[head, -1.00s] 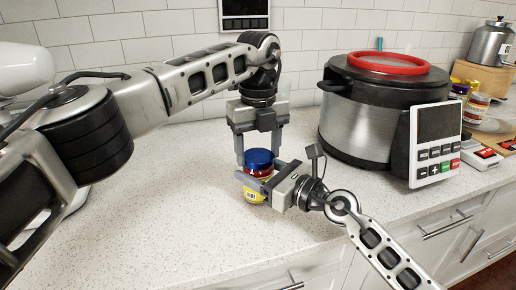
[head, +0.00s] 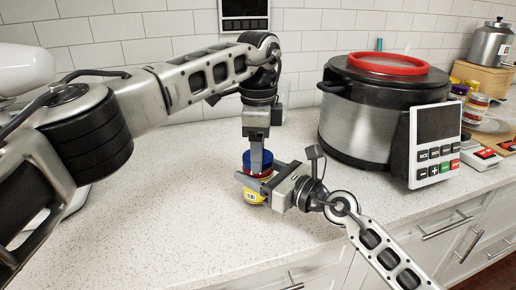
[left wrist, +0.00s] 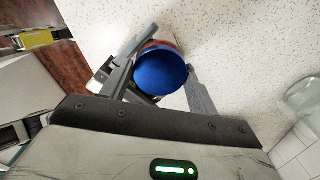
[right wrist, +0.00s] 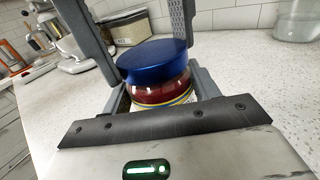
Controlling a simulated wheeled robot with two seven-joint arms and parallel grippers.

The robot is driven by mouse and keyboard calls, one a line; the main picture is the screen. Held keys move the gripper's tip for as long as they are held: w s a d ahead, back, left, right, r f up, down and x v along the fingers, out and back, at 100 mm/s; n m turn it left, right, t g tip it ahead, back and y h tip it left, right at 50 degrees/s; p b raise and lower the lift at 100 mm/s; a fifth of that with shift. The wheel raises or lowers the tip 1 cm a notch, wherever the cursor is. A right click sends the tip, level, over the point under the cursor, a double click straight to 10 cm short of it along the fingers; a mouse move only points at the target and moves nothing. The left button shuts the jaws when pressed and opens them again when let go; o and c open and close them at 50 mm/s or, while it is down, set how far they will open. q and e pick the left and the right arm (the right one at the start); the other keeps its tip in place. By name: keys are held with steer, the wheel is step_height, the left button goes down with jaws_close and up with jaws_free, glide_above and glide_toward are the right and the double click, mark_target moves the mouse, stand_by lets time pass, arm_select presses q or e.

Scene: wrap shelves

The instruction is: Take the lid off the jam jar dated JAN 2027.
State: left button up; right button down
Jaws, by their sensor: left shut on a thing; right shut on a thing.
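The jam jar (head: 253,193) stands upright on the counter, with red contents, a yellow label and a blue lid (head: 247,158). The date on the label is too small to read. My right gripper (head: 254,183) comes in from the right and is shut around the jar's body, below the lid. My left gripper (head: 258,165) points down from above, its fingers on either side of the lid. The lid shows between those fingers in the left wrist view (left wrist: 160,72). In the right wrist view the lid (right wrist: 153,62) sits on top of the red jar (right wrist: 162,92).
A large cooker (head: 362,125) with a red ring and a control panel (head: 436,145) stands to the right. Several other jars (head: 472,100) and a metal canister (head: 490,42) are at the far right. A clear glass vessel (right wrist: 297,22) stands behind.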

arm_select(q)
steer(key=shift+r, duration=0.15)
steer(key=shift+r, duration=0.95)
steer(key=shift+r, duration=0.1)
steer(key=shift+r, duration=1.95)
arm_select(e)
steer(key=shift+c, duration=1.5)
jaws_free()
